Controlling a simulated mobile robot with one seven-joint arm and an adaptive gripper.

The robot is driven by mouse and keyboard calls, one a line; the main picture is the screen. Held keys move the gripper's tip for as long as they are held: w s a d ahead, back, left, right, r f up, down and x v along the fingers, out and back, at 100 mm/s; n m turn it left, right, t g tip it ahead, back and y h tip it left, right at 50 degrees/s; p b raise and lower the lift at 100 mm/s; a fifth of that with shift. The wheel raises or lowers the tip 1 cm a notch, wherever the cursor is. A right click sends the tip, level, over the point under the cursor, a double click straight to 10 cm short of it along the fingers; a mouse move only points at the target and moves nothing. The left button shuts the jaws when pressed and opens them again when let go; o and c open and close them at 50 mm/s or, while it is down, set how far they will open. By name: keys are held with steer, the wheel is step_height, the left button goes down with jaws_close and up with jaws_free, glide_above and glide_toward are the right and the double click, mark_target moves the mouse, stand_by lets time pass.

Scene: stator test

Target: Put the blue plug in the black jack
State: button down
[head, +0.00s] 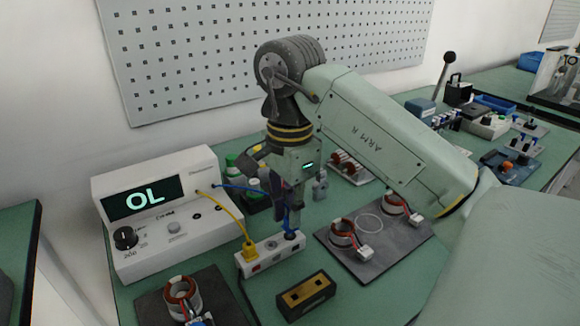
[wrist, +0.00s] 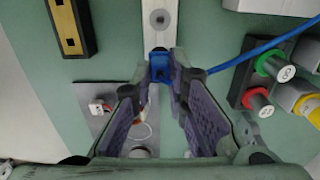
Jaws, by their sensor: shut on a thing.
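The blue plug (head: 290,234) is at the right end of a white socket block (head: 272,257), on a blue cable. My gripper (head: 292,208) points down above that end and is shut on the plug. In the wrist view the blue plug (wrist: 160,66) sits between my fingertips (wrist: 161,72), over the near end of the white block (wrist: 159,30). I cannot tell whether it is seated in the block or just above it. A small dark round jack (head: 197,217) shows on the white meter's front face; I cannot tell whether it is the black jack.
The white meter (head: 160,245) reads OL. A yellow plug (head: 249,249) with a yellow cable stands in the block's left end. A black box with a gold top (head: 305,294) lies in front. Copper-wound stators stand on dark plates (head: 385,255). Red and green posts (wrist: 258,99) lie to the right.

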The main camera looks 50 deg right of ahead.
steer(key=shift+f+b, duration=0.5)
steer(key=shift+f, duration=0.1)
stand_by(0.8)
steer(key=shift+f, duration=0.3)
steer(key=c, duration=1.5)
jaws_free()
steer(key=shift+r, duration=0.1)
step_height(320, 180, up, 7)
steer(key=shift+r, duration=0.2)
